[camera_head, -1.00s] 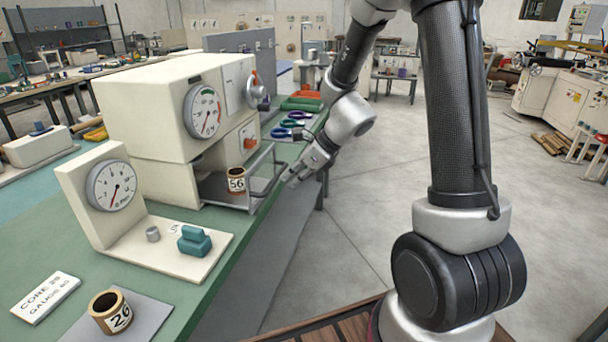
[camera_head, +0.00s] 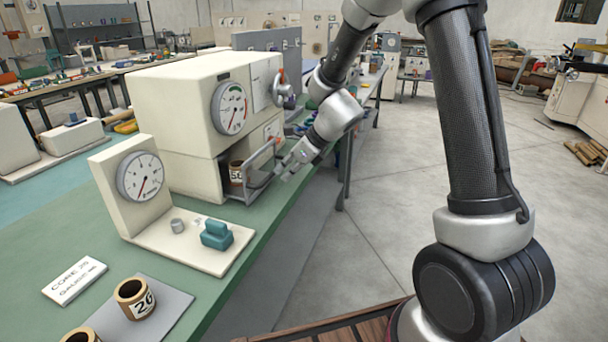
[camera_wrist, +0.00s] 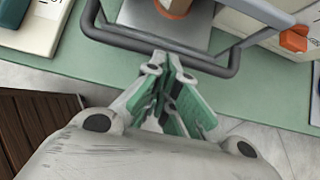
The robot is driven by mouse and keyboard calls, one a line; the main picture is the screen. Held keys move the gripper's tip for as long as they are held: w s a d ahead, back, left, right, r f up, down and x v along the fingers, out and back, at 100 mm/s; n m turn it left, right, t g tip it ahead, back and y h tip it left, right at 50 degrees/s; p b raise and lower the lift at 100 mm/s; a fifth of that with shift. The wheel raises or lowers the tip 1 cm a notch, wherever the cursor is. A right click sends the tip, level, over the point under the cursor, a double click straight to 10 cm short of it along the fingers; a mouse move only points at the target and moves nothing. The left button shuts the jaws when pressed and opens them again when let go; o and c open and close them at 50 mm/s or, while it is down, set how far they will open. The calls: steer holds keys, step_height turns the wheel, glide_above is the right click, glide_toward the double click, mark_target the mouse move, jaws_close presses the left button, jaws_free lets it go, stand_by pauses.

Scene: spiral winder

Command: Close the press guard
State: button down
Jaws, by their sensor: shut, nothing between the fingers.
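The cream press (camera_head: 185,100) stands on the green bench, with a round dial on its front. Its guard (camera_head: 262,158) is a grey bar frame at the front opening. A brown core with a number label (camera_head: 236,172) sits behind it, partly inside the opening. My gripper (camera_head: 285,172) is at the outer side of the guard, low down. In the wrist view the shut, empty fingers (camera_wrist: 168,80) are at the guard's grey bar (camera_wrist: 120,42); whether they touch it I cannot tell. The core shows beyond the bar, cut by the top edge.
A gauge stand (camera_head: 125,190) with a teal block (camera_head: 216,234) stands left of the press. A label card (camera_head: 74,280) and another core (camera_head: 135,298) on a grey plate lie nearer. An orange knob (camera_wrist: 295,38) is on the press. Open floor lies right of the bench.

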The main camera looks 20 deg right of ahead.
mark_target(262, 164)
steer(key=w+a, duration=0.1)
steer(key=a, duration=0.1)
steer(key=w+a, duration=0.3)
steer(key=a, duration=0.1)
steer(key=shift+w+a, duration=0.2)
steer(key=shift+w, duration=0.1)
steer(key=shift+d, duration=0.1)
